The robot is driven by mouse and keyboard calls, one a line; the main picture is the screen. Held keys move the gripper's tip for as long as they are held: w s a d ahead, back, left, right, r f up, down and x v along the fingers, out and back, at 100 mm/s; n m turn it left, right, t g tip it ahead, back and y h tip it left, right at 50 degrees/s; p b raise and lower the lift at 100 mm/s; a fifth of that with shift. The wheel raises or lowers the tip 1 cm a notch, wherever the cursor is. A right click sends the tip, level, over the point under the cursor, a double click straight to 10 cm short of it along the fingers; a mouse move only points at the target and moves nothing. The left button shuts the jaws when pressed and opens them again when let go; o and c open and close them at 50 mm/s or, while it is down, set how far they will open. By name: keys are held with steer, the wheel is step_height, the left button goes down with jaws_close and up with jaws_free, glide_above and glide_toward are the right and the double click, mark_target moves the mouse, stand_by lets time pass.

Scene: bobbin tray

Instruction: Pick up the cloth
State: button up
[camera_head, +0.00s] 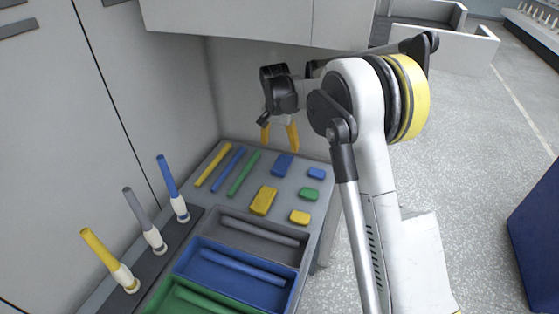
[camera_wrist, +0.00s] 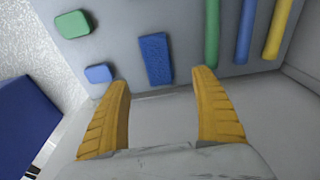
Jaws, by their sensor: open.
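No draped or folded cloth shows plainly. A flat blue textured rectangle (camera_head: 283,165) lies on the grey worktop towards the back, and it also shows in the wrist view (camera_wrist: 155,58); I cannot tell for sure that it is the cloth. A larger yellow textured piece (camera_head: 263,200) lies in front of it in the head view. My gripper (camera_head: 280,141) is open and empty above the back of the worktop. In the wrist view its yellow fingers (camera_wrist: 161,80) are spread wide, with the blue rectangle beyond the tips, roughly between them, apart from both.
Yellow (camera_head: 213,165), blue (camera_head: 227,168) and green (camera_head: 243,174) rods lie left of the blue rectangle. Small blue (camera_head: 317,173), green (camera_head: 309,194) and yellow (camera_head: 300,217) blocks lie right. Grey, blue and green bins stand in front. A cabinet (camera_head: 255,22) overhangs the back.

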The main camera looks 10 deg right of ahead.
mark_target(282, 162)
steer(key=f, duration=0.1)
steer(key=f+b, duration=0.1)
steer(key=f, duration=0.1)
steer(key=f+b, duration=0.1)
steer(key=f, duration=0.1)
steer(key=shift+d+f, duration=0.15)
steer(key=shift+d, duration=0.1)
steer(key=f, duration=0.1)
steer(key=f+b, duration=0.2)
steer(key=f, duration=0.1)
steer(key=shift+w+d, duration=0.15)
steer(key=shift+w, duration=0.2)
steer(key=shift+c, duration=0.2)
steer(key=c, duration=1.1)
